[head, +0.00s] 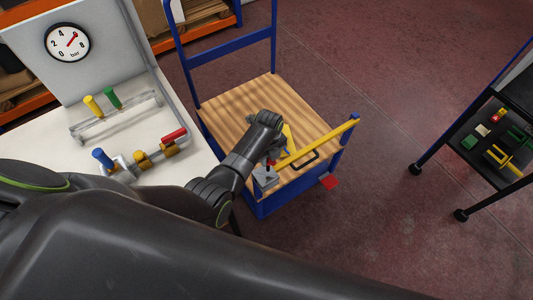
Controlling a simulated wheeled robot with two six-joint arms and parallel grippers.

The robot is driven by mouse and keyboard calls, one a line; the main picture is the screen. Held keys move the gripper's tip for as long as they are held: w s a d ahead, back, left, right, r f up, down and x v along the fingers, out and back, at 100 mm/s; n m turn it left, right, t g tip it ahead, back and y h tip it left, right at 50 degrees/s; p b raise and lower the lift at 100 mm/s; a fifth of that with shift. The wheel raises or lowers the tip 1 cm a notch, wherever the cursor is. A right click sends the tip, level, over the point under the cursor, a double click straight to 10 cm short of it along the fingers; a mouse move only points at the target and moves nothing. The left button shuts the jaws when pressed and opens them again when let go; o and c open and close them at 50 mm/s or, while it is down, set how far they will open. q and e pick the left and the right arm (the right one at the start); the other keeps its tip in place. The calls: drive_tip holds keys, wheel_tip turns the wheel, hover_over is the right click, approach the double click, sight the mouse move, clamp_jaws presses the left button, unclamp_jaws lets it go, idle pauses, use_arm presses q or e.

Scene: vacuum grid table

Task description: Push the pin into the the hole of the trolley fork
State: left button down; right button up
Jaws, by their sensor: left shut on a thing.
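The trolley (235,108) has a wooden deck and a blue frame. At its near end a yellow bar (318,143) runs from a blue post down to a small grey fork-like bracket (266,178). My left gripper (271,161) points down just above this bracket, beside the yellow bar's lower end. It is shut on a small item, apparently the pin, with a bit of dark and red showing at the fingers. My wrist hides most of it. The hole is too small to make out, and I cannot tell whether the pin touches the fork. My right gripper is out of view.
A white workbench (195,165) at left carries pipes with coloured handles and a pressure gauge (67,42). A black cart (480,145) with small parts stands at right. The red floor between trolley and cart is clear. Orange shelving is at the back left.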

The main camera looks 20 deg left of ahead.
sight(268, 171)
use_arm(q)
drive_tip(key=shift+r, duration=0.1)
drive_tip(key=shift+f+b, duration=0.45)
drive_tip(key=shift+f, duration=0.5)
drive_tip(key=shift+f+b, duration=1.05)
drive_tip(key=shift+f, duration=0.45)
drive_tip(key=shift+f, duration=0.45)
drive_tip(key=shift+f+b, duration=2.35)
drive_tip(key=shift+f, duration=0.8)
idle(0.4)
